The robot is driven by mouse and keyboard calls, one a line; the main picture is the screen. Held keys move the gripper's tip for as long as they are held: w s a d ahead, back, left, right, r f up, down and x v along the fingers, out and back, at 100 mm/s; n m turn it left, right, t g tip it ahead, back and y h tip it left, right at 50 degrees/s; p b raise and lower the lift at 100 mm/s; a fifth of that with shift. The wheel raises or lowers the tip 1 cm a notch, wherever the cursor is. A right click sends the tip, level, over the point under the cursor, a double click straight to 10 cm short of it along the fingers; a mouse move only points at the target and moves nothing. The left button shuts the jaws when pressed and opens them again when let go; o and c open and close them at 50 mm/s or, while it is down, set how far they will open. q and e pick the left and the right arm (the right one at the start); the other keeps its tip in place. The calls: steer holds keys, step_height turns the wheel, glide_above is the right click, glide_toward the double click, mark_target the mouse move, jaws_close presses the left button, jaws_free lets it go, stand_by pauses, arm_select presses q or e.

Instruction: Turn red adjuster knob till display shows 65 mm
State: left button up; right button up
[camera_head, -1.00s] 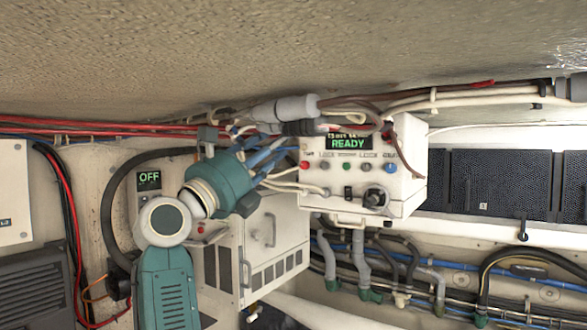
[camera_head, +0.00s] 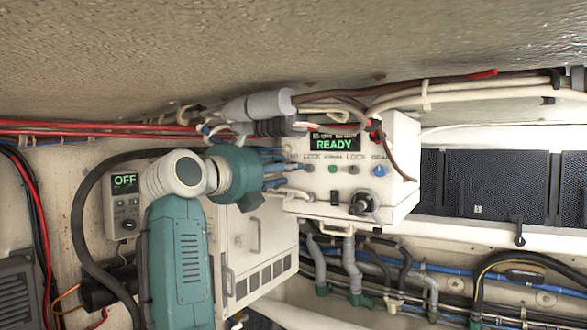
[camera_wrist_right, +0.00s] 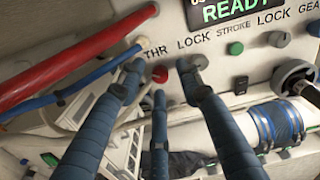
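The white control box (camera_head: 399,190) has a dark display (camera_head: 334,142) reading READY in green. A smaller line above READY is not legible to me. In the right wrist view, the red adjuster knob (camera_wrist_right: 160,74) sits under the THR LOCK lettering on the box face. My right gripper (camera_wrist_right: 158,76) is open, with its blue fingers spread around the red knob; I cannot tell whether they touch it. In the head view, my right gripper (camera_head: 279,168) is at the box's left side and hides the red knob. My left gripper is not in view.
To the knob's right are a grey knob (camera_wrist_right: 199,62), a green button (camera_head: 332,169) and a blue knob (camera_head: 379,171). A black rotary switch (camera_head: 361,202) sits below. Cables and a grey connector (camera_head: 258,106) run close above my gripper. A small box (camera_head: 125,205) reads OFF.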

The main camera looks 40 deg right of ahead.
steer(key=shift+d+r, duration=0.1)
steer(key=shift+r, duration=0.1)
steer(key=shift+c, duration=0.3)
jaws_close()
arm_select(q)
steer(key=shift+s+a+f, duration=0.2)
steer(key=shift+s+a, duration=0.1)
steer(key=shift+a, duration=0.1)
arm_select(e)
steer(key=shift+n, duration=0.5)
steer(key=shift+o, duration=0.3)
jaws_free()
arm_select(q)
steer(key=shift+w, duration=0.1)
